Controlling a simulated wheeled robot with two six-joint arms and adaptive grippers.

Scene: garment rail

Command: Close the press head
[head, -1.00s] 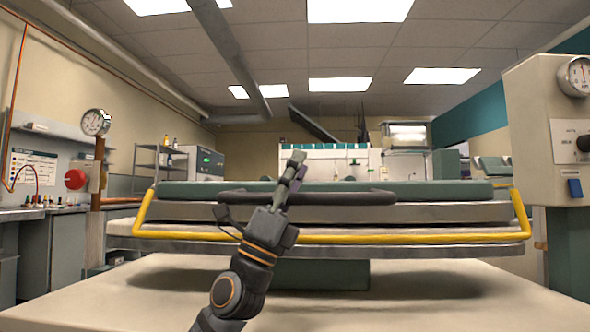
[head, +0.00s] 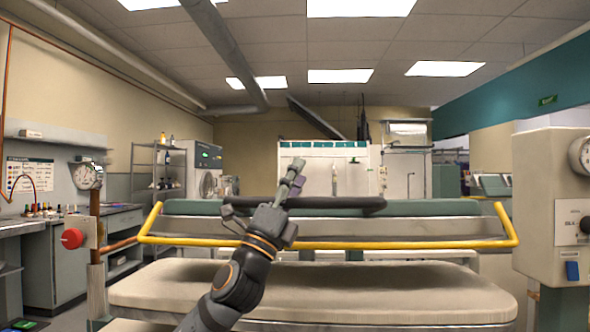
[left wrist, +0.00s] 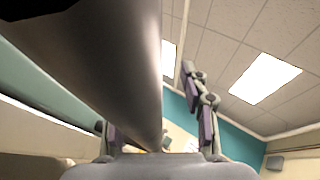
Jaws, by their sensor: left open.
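In the head view, the press head has a green top (head: 440,207), a pale front and a yellow rail (head: 400,244) around its front. It stands raised above the cream padded lower bed (head: 330,280), with a gap between them. A thick dark handle bar (head: 340,203) runs along its front. My left gripper (head: 263,178) is open at the left part of this bar. In the left wrist view the dark bar (left wrist: 115,60) passes between the spread fingers of the gripper (left wrist: 155,125). Firm contact cannot be told. My right gripper is out of view.
A control box with a gauge and blue switch (head: 572,271) stands at the right. A red knob (head: 71,238) on a post and a gauge (head: 86,175) are at the left. Benches and shelves line the walls. The space above the head is clear.

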